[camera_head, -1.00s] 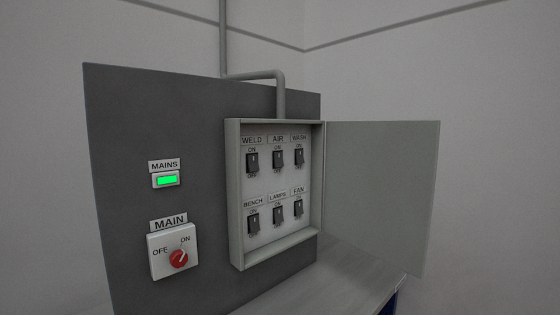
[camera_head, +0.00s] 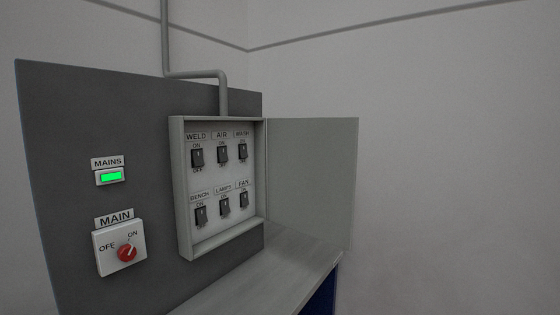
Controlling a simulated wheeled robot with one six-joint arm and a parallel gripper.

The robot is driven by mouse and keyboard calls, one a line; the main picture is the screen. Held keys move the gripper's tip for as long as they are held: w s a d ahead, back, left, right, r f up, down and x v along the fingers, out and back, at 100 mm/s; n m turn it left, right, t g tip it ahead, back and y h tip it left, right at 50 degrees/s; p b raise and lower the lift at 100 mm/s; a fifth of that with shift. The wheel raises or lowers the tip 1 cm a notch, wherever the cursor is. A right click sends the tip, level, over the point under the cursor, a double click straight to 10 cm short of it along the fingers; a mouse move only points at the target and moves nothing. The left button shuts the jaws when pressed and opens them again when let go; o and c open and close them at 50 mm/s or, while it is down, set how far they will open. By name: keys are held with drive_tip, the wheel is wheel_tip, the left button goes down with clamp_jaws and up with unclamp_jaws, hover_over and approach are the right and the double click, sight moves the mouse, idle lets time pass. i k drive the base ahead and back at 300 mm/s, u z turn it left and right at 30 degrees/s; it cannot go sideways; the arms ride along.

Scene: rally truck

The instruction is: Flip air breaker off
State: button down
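The AIR breaker (camera_head: 222,153) is a small dark rocker in the middle of the top row of the breaker box (camera_head: 186,190). It sits between the WELD breaker (camera_head: 197,157) and the WASH breaker (camera_head: 242,152). ON is printed above it, and the print below it is hard to read. Its rocker position is too small to tell. The BENCH breaker (camera_head: 200,215), LAMPS breaker (camera_head: 225,207) and FAN breaker (camera_head: 244,200) form the bottom row. My gripper is not in view.
The box door (camera_head: 312,180) stands open to the right. A grey panel (camera_head: 60,150) carries the lit green MAINS lamp (camera_head: 111,176) and the red MAIN knob (camera_head: 127,253), turned toward ON. A bare bench top (camera_head: 270,275) lies below. A conduit (camera_head: 223,95) enters the box from above.

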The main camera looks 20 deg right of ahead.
sight(222, 152)
drive_tip(key=z, duration=0.7)
drive_tip(key=k, duration=0.95)
drive_tip(key=z, duration=0.4)
drive_tip(key=i, duration=1.6)
drive_tip(key=u, duration=1.7)
drive_tip(key=i, duration=0.7)
drive_tip(key=u, duration=0.8)
